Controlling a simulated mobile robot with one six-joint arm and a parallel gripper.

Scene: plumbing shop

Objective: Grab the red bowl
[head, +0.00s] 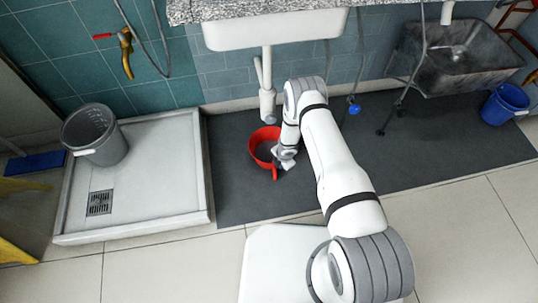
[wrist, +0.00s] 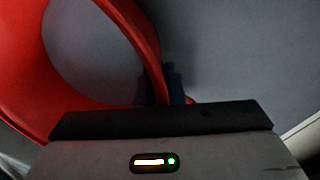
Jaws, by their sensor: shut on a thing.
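The red bowl (head: 256,138) is on or just above the dark floor mat, below the sink's drain pipe; I cannot tell whether it touches the mat. My gripper (head: 281,163) is at the bowl's right side, at its rim. In the wrist view the bowl (wrist: 22,85) fills the left, and its rim runs down into my gripper (wrist: 170,95). The fingers are shut on the bowl's rim. The gripper body hides most of the fingers and part of the rim.
A white sink (head: 275,30) and its drain pipe (head: 267,85) hang over the bowl. A grey bucket (head: 95,135) stands in the shower tray (head: 150,185) to the left. A metal basin (head: 455,55) and blue bucket (head: 505,104) are at right.

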